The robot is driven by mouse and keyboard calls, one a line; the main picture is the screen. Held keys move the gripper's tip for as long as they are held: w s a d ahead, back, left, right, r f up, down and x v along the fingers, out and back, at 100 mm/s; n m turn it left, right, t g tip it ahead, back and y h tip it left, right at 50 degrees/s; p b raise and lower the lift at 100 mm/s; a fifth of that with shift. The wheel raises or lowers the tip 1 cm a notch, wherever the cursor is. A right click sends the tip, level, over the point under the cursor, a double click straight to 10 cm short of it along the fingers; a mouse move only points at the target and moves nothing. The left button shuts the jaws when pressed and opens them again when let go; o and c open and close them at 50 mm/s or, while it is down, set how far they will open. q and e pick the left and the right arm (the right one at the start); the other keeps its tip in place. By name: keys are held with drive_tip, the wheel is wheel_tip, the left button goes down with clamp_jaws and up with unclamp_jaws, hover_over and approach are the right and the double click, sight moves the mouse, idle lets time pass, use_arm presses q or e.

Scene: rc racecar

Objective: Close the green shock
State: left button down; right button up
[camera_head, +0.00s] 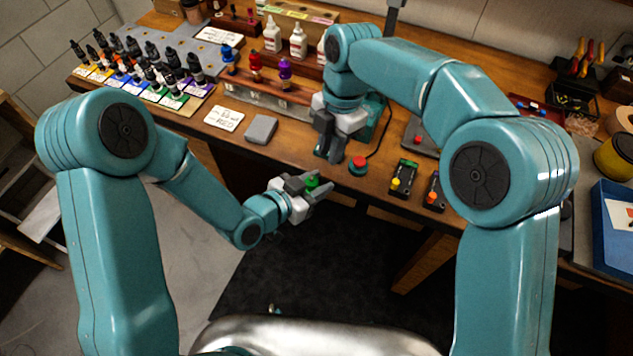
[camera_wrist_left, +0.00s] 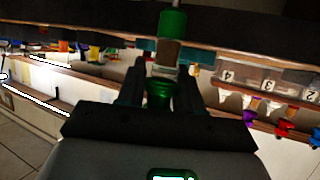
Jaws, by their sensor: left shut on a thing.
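My left gripper (camera_head: 318,187) is low in front of the bench edge, shut on a small green part (camera_head: 312,181). In the left wrist view the green part (camera_wrist_left: 158,95) sits between the two dark fingers. Beyond it, a green cylinder (camera_wrist_left: 172,22) with a brownish section below it shows at the top; I cannot tell whether the two green pieces touch. My right gripper (camera_head: 330,154) points down at the bench's front edge, above and beyond the left one. Its fingers are close together, and what lies between them is unclear.
A rack (camera_head: 265,103) holds blue, red and purple shocks. A grey block (camera_head: 261,129) and a handwritten card (camera_head: 224,118) lie in front of it. A red button (camera_head: 358,164) and small black boxes (camera_head: 404,176) stand right of my right gripper.

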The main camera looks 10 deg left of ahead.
sight(312, 177)
drive_tip(key=s+a+r+n+h, duration=0.1)
drive_tip(key=a+r+n, duration=0.2)
drive_tip(key=r+n, duration=0.3)
drive_tip(key=shift+s+r, duration=0.25)
drive_tip(key=shift+r, duration=0.55)
drive_tip(key=f, duration=0.4)
drive_tip(key=s+f, duration=0.1)
drive_tip(key=f, duration=0.7)
drive_tip(key=shift+s+a, duration=0.15)
drive_tip(key=shift+s, duration=0.25)
drive_tip(key=shift+c, duration=0.3)
clamp_jaws()
